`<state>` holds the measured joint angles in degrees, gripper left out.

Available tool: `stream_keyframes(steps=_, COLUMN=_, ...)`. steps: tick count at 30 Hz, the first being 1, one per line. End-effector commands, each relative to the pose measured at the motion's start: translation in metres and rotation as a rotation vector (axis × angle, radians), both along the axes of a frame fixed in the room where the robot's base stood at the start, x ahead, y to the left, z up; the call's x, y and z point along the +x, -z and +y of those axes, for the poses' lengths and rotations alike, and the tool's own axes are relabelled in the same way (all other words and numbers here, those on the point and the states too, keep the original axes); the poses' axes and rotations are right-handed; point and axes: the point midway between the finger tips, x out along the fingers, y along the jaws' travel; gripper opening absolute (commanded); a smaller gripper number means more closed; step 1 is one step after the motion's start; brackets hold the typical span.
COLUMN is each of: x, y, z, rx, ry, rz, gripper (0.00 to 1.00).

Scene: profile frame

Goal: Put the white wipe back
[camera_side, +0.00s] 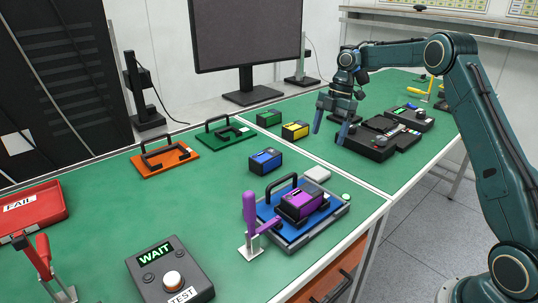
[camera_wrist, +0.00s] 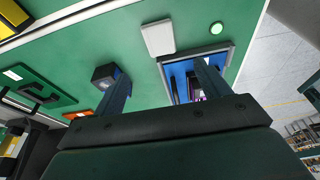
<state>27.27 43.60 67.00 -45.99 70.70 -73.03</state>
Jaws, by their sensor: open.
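The white wipe (camera_side: 317,174) is a small flat white pad. It lies on the green bench top just behind the blue-and-grey fixture (camera_side: 278,228), close to its back corner. In the wrist view the wipe (camera_wrist: 158,37) lies beyond the fingertips, between their directions, beside the fixture's edge (camera_wrist: 228,50). My gripper (camera_side: 330,130) is open with its fingers pointing down, empty, above the bench and behind the wipe, clear of it. The wrist view shows both fingers of my gripper (camera_wrist: 163,72) spread apart with nothing between them.
A purple-and-black block (camera_side: 302,204) sits in the fixture beside a purple-handled clamp (camera_side: 250,215). Blue (camera_side: 265,161), yellow (camera_side: 295,131) and green (camera_side: 269,118) blocks stand nearby. A black device (camera_side: 367,142) is under my gripper's right side. A monitor (camera_side: 246,40) stands behind.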

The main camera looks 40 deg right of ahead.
Motion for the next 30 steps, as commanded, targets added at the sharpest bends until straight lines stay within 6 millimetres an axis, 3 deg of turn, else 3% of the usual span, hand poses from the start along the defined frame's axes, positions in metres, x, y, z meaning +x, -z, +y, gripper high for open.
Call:
stream_keyframes(steps=8, x=-0.013, y=-0.037, z=0.028, rx=-0.018, ry=0.124, rz=-0.006, gripper=0.75)
stream_keyframes(steps=14, x=-0.036, y=-0.076, z=0.061, rx=-0.033, ry=0.290, rz=-0.014, gripper=0.75)
stream_keyframes(steps=21, x=-0.075, y=-0.114, z=0.098, rx=-0.041, ry=0.504, rz=-0.032, gripper=0.75)
stream_keyframes(steps=30, x=-0.136, y=-0.144, z=0.135, rx=-0.029, ry=0.765, rz=-0.062, gripper=0.75)
